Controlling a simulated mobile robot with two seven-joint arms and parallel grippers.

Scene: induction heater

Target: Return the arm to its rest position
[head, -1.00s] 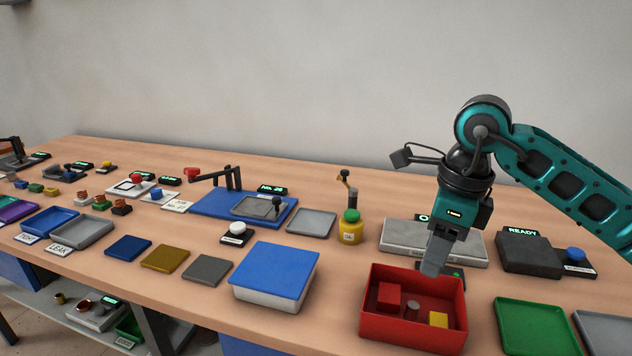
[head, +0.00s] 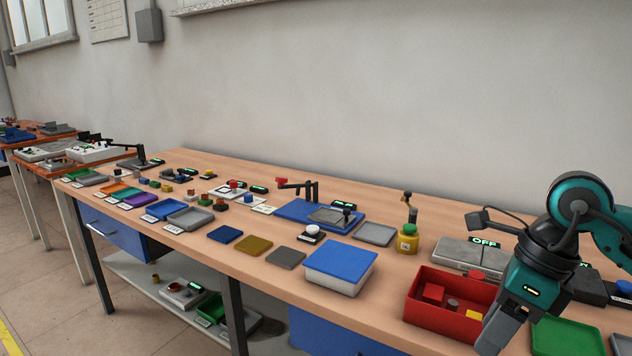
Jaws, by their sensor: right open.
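My right gripper (head: 497,338) hangs at the lower right, in front of the right end of the red bin, pointing down. Its jaws are empty as far as I can see. The arm above it comes in from the right edge. The red bin (head: 440,318) stands on the bench and holds a red block (head: 433,293), a small grey piece and a yellow block (head: 474,314). The gripper covers part of the bin's right side. My left gripper is not in view.
Left of the bin stands a white box with a blue lid (head: 340,259). A green tray (head: 568,338) lies right of the gripper. The wooden bench (head: 385,311) is bare between box and bin.

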